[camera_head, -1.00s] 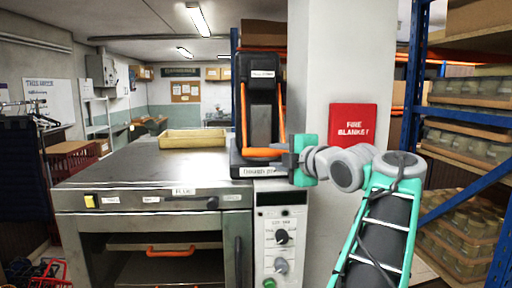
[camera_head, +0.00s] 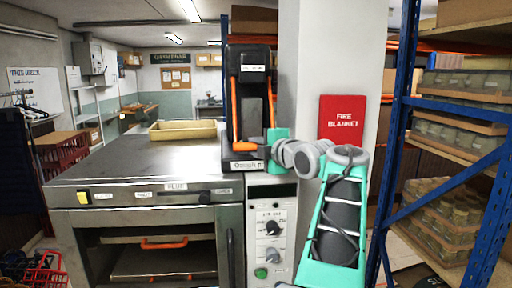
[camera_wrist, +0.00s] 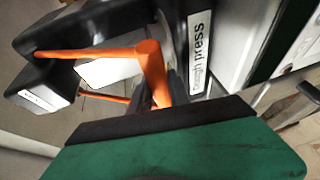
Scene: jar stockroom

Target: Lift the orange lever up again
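The dark press (camera_head: 249,62), labelled as a dough press, stands at the back right of the metal counter. Its orange lever (camera_head: 235,113) is down: the side arms run down the front and the crossbar sits low, just above the base. My gripper (camera_head: 266,148) is at the right end of the crossbar, level with it. In the wrist view the orange lever (camera_wrist: 150,62) runs down behind the dark edge of my green gripper finger (camera_wrist: 190,140). That finger hides the contact, so I cannot tell whether the fingers are closed around the lever.
A shallow yellowish tray (camera_head: 183,130) stands on the counter (camera_head: 130,165) left of the press. A white pillar with a red fire blanket box (camera_head: 342,118) is close behind my arm. Blue shelving (camera_head: 395,150) with jars stands at right. The counter's front is clear.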

